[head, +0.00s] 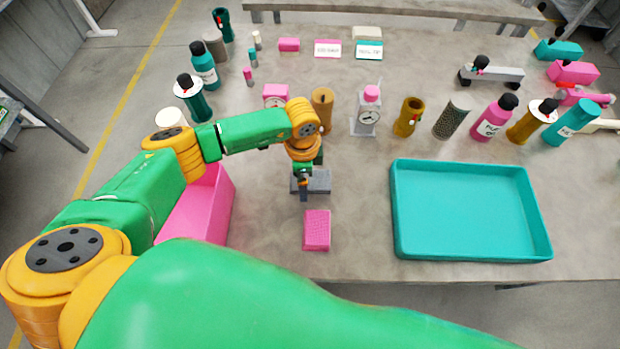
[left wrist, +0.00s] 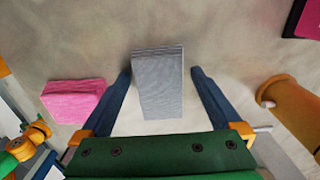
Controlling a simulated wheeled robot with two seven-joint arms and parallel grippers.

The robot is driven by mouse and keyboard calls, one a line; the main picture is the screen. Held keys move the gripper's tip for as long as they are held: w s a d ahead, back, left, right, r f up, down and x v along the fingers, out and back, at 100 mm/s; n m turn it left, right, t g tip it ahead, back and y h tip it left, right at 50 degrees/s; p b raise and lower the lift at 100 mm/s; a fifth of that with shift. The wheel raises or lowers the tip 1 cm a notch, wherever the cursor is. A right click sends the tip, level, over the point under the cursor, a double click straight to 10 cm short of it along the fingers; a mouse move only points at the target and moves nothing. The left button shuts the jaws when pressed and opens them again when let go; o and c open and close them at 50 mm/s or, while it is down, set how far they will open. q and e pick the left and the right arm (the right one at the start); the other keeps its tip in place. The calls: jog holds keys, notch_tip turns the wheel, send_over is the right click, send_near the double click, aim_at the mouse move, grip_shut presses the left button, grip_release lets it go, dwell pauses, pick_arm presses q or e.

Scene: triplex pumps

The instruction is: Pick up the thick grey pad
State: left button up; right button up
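The thick grey pad (head: 320,181) lies on the table, left of the teal tray, partly hidden by my left gripper (head: 304,190). In the left wrist view the grey pad (left wrist: 158,88) shows between the two dark blue fingers of my left gripper (left wrist: 160,75). The fingers are apart, with a gap on each side of the pad, so the gripper is open and holds nothing. I cannot tell exactly how high the fingertips are above the table. My right gripper is not in view.
A pink pad (head: 317,230) lies close to the grey pad on the near side. A teal tray (head: 470,210) stands to the right and a pink bin (head: 207,210) to the left. A brown cylinder (head: 322,108) and several bottles and gauges stand behind.

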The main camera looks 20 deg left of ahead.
pick_arm(q)
jog(key=c, duration=1.1)
jog(key=shift+r, duration=0.1)
jog(key=shift+c, duration=0.2)
